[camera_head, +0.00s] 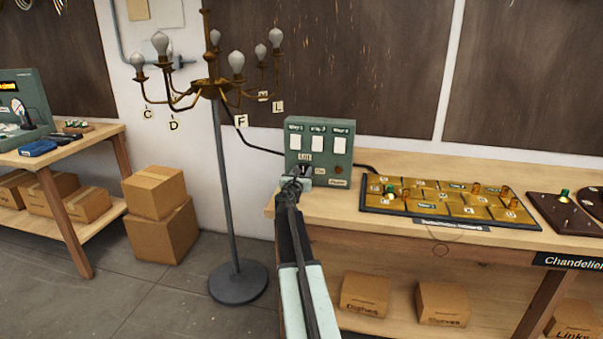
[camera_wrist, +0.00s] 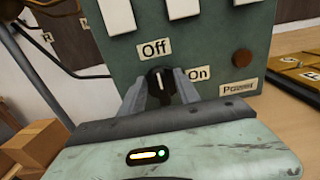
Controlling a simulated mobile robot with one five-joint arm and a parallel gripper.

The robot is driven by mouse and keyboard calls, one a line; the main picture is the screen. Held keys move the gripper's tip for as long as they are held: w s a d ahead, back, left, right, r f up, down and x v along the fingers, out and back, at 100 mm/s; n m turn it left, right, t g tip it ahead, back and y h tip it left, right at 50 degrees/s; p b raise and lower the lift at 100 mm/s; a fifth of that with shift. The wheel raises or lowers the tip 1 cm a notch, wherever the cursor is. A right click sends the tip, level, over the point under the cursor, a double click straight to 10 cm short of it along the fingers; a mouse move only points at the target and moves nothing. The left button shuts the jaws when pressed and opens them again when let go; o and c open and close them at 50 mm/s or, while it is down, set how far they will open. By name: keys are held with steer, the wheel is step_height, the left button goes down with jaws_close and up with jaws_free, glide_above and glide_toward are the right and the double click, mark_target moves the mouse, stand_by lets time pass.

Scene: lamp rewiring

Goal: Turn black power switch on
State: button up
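The black power switch (camera_wrist: 160,83) is a small rotary knob low on the face of the green control box (camera_head: 345,149). Its white pointer line stands roughly upright, toward the "Off" label (camera_wrist: 155,48). The "On" label (camera_wrist: 198,74) is to its right. My gripper (camera_wrist: 161,88) is at the knob, with one finger on each side of it. The fingers stand apart, and whether they touch the knob is hard to tell.
White rocker switches (camera_wrist: 183,8) sit above the knob, and a brown round button (camera_wrist: 242,58) is to its right. A gold panel board (camera_head: 440,198) lies on the bench right of the box. A brass chandelier on a stand (camera_head: 225,150) is to the left, with cardboard boxes (camera_head: 160,215) beyond.

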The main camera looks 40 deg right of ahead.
jaws_close()
steer(key=shift+m, duration=0.3)
steer(key=m, duration=0.4)
steer(key=shift+s+d+f, duration=0.1)
steer(key=shift+s+d, duration=0.1)
steer(key=shift+s, duration=0.1)
steer(key=m, duration=0.4)
steer(key=shift+s+d+f+m+b, duration=0.2)
steer(key=shift+m+b, duration=0.1)
steer(key=shift+m, duration=0.1)
steer(key=m, duration=0.4)
steer(key=shift+s+f+m+b, duration=0.15)
steer(key=shift+f+m+b, duration=0.1)
steer(key=shift+m+b, duration=0.05)
steer(key=shift+f+m, duration=0.15)
steer(key=shift+m, duration=0.8)
steer(key=shift+f+m, duration=0.1)
steer(key=shift+m, duration=1.15)
jaws_free()
